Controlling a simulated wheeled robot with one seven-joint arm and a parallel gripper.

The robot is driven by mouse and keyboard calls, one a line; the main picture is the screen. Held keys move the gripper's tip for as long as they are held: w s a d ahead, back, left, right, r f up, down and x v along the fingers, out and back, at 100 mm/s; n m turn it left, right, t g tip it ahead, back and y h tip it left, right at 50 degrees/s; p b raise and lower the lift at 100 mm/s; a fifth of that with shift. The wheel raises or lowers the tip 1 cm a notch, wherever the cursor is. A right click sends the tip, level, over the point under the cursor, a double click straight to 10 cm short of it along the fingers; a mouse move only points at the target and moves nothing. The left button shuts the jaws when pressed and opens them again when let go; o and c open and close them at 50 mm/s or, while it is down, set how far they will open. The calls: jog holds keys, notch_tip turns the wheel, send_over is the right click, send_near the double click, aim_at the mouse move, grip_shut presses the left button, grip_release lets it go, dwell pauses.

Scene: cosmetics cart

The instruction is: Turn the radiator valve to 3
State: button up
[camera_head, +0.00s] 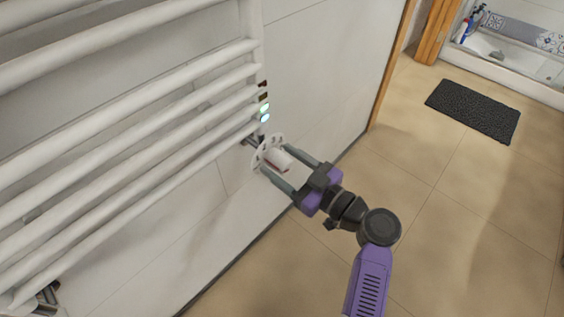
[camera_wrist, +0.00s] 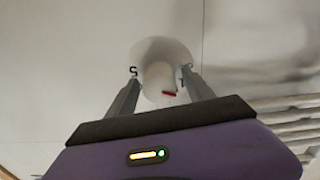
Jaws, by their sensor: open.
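The white radiator valve (camera_head: 279,160) sits at the lower right end of the towel radiator, with a round white dial behind its knob. In the wrist view the valve knob (camera_wrist: 158,78) shows a red mark at its lower right. A "5" is readable on the dial at left, and part of another figure shows at right; the other figures are hidden or too small to read. My gripper (camera_head: 280,167) is open, with one finger on each side of the knob. The fingers also straddle it in the wrist view (camera_wrist: 160,90). I cannot tell whether they touch it.
The white towel radiator (camera_head: 130,110) fills the left, close to the wall (camera_head: 310,60). Small coloured items (camera_head: 264,108) show at its right end above the valve. The tiled floor (camera_head: 420,220) is open at right, with a dark mat (camera_head: 474,109) farther back.

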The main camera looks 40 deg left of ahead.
jog(key=shift+a, duration=0.2)
jog(key=shift+c, duration=0.2)
grip_shut()
